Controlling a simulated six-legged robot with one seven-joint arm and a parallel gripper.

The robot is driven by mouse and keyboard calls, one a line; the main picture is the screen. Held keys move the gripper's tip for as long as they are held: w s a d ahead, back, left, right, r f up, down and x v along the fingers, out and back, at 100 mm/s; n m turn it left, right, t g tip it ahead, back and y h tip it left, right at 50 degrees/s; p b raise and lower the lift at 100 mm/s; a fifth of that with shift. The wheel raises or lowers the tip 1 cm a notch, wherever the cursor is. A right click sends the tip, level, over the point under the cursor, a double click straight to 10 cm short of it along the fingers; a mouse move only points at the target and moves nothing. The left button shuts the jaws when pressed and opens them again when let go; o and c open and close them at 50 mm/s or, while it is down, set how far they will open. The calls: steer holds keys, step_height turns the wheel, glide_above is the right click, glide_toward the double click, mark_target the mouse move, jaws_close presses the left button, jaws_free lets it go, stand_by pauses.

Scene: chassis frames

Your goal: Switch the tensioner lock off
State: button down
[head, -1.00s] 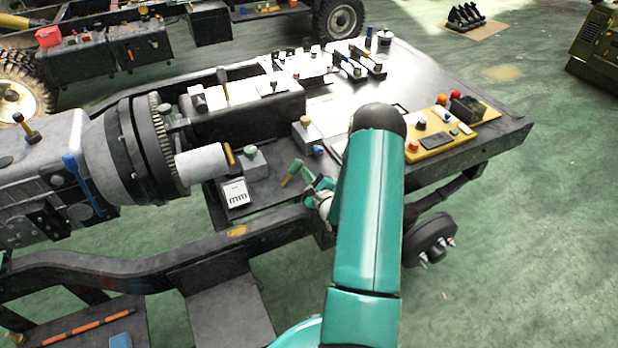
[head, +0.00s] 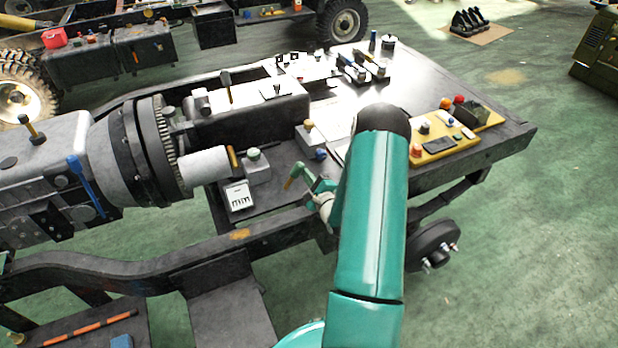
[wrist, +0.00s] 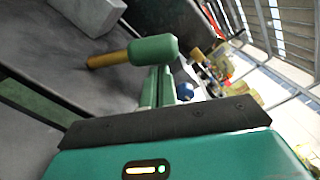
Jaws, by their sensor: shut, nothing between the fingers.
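A lever with a green grip (head: 296,170) and a brass shaft stands on the dark deck beside my arm. I take it for the tensioner lock; no label is readable. In the wrist view the green grip (wrist: 152,50) lies across the tips of my fingers, its brass shaft pointing left toward the dark surface. My gripper (head: 313,183) is shut and empty, just right of the lever. In the wrist view my gripper (wrist: 160,73) appears right against the grip, but I cannot tell whether it touches. My arm hides part of the deck behind it.
A grey box with a green knob (head: 254,155) and a white switch panel (head: 239,196) stand left of the lever. A blue knob (head: 320,154) is close behind it. A yellow control box (head: 436,146) is right of my arm. Open floor lies to the right.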

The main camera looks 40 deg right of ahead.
steer(key=a+r+n, duration=0.1)
steer(key=n, duration=0.2)
steer(key=shift+w+a+r, duration=0.3)
steer(key=shift+a+r, duration=0.05)
steer(key=n, duration=0.1)
steer(key=a+r+n, duration=0.1)
steer(key=a+n, duration=0.1)
steer(key=shift+w+a+r, duration=0.15)
steer(key=shift+w+r, duration=0.05)
steer(key=shift+w, duration=0.1)
steer(key=shift+w+a+r, duration=0.1)
steer(key=shift+w+a, duration=0.05)
steer(key=shift+a, duration=0.35)
